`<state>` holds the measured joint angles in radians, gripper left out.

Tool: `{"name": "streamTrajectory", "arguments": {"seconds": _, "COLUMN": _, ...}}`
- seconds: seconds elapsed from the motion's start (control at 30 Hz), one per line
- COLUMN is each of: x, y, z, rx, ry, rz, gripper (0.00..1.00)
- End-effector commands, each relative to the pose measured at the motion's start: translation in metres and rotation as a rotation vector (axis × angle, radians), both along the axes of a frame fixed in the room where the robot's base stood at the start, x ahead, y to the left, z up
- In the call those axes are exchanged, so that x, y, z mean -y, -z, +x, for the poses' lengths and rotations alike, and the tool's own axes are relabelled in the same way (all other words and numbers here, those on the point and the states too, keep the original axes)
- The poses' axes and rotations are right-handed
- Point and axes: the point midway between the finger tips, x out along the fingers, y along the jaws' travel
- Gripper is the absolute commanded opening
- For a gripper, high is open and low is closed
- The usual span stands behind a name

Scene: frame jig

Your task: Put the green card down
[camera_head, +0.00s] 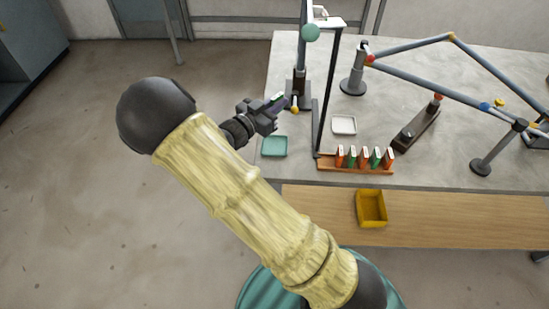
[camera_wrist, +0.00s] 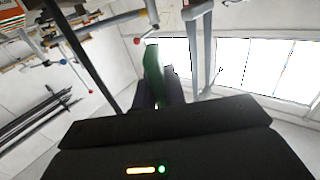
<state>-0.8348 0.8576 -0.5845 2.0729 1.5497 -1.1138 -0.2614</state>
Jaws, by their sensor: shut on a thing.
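My gripper (camera_head: 284,103) is shut on the green card (camera_head: 276,97), near the table's left edge and beside a dark upright post. In the wrist view the green card (camera_wrist: 153,66) stands out between the dark fingers (camera_wrist: 160,94), seen nearly edge-on and tilted. In the head view only a small part of the card shows. A green tray (camera_head: 274,147) lies on the table below the gripper in the picture, apart from it. A wooden rack (camera_head: 357,168) to the right holds several orange and green cards upright.
A white tray (camera_head: 344,125) lies behind the rack. The upright post (camera_head: 302,60) and a thin dark pole (camera_head: 323,105) stand close to the gripper. A bar linkage (camera_head: 425,84) spans the right side. A yellow bin (camera_head: 371,222) sits on the wooden front ledge (camera_head: 460,220).

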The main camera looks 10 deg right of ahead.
Motion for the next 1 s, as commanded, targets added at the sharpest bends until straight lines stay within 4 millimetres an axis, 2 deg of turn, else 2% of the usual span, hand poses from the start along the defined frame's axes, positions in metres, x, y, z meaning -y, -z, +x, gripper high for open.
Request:
{"name": "streamTrajectory", "arguments": {"seconds": 0.03, "x": -0.002, "y": 0.018, "z": -0.001, "rx": 0.003, "ry": 0.027, "rz": 0.001, "gripper": 0.00}}
{"name": "streamTrajectory", "arguments": {"seconds": 0.17, "x": -0.006, "y": 0.030, "z": -0.006, "rx": 0.001, "ry": 0.080, "rz": -0.002, "gripper": 0.00}}
{"name": "streamTrajectory", "arguments": {"seconds": 0.7, "x": -0.008, "y": 0.034, "z": -0.008, "rx": -0.002, "ry": 0.106, "rz": -0.005, "gripper": 0.00}}
{"name": "streamTrajectory", "arguments": {"seconds": 1.0, "x": -0.008, "y": 0.081, "z": -0.009, "rx": -0.004, "ry": 0.105, "rz": -0.007, "gripper": 0.00}}
